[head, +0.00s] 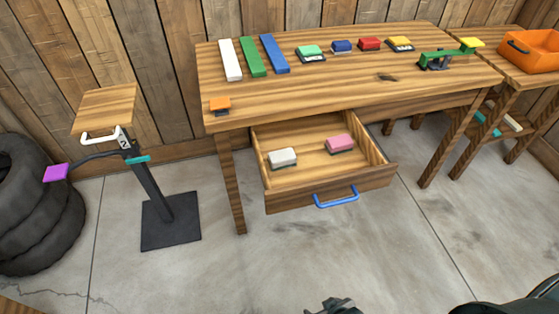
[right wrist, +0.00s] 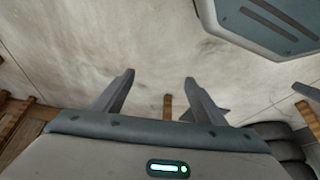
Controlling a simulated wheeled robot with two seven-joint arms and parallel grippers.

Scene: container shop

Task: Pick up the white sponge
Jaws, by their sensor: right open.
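The white sponge (head: 283,157) lies in the left part of the open table drawer (head: 330,196), its pale top facing up. A pink sponge (head: 340,142) lies apart from it, to its right in the same drawer. My right gripper (right wrist: 159,77) is open in the right wrist view, with nothing between its fingers and grey floor beyond. A dark gripper tip shows at the bottom edge of the head view, well in front of the drawer and touching nothing. My left gripper is not clearly seen.
The wooden table (head: 350,88) carries coloured bars, several small blocks and a green tool (head: 440,58). The drawer has a blue handle (head: 337,198). A small stand (head: 160,200) and black tyres (head: 35,205) are at left. An orange bin (head: 530,55) is at right. Floor before the drawer is clear.

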